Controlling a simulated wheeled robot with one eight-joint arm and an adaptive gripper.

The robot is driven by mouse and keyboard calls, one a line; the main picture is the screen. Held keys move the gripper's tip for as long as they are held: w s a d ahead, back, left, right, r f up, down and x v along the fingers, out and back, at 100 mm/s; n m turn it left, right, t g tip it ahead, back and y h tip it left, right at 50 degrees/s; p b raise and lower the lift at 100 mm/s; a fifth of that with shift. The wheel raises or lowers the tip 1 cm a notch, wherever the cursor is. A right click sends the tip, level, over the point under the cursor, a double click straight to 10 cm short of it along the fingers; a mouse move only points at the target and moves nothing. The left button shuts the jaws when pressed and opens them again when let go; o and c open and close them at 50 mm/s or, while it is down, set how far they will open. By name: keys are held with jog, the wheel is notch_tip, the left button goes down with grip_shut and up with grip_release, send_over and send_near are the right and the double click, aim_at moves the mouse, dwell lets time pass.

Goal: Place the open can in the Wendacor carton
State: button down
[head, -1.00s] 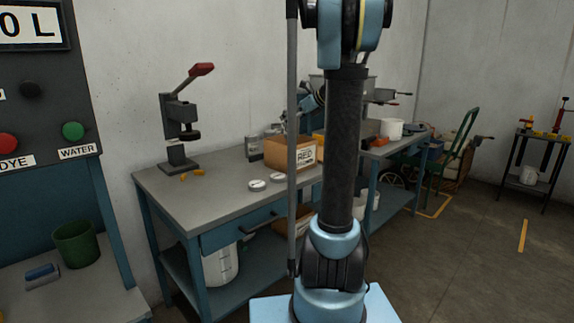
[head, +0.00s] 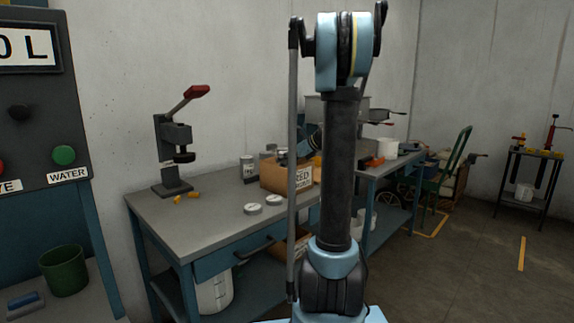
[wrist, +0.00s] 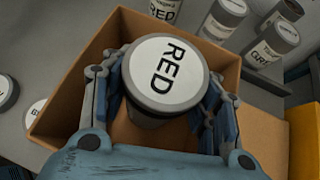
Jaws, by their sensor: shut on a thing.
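My gripper (wrist: 165,88) is shut on a grey can (wrist: 160,112) whose round white top (wrist: 166,70) reads RED. The can is upright or nearly so, within the outline of an open brown carton (wrist: 72,88) in the wrist view. I cannot tell how far its base is from the carton floor. In the head view the carton (head: 275,179) stands on the bench, its white label partly hidden by my arm. "RED" shows there; I cannot read the name Wendacor. My gripper (head: 288,156) is small and partly hidden there.
Several other cans (wrist: 222,18) stand beyond the carton, and one can (head: 249,168) shows left of it. Two white-topped discs (head: 253,208) lie on the bench (head: 190,220) in front. A lever press (head: 175,150) stands at the left end. A yellow object (wrist: 305,135) adjoins the carton's right side.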

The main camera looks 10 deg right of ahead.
jog(key=shift+f, duration=0.3)
jog(key=shift+f, duration=0.6)
jog(key=c, duration=0.6)
grip_release()
jog(key=shift+r, duration=0.1)
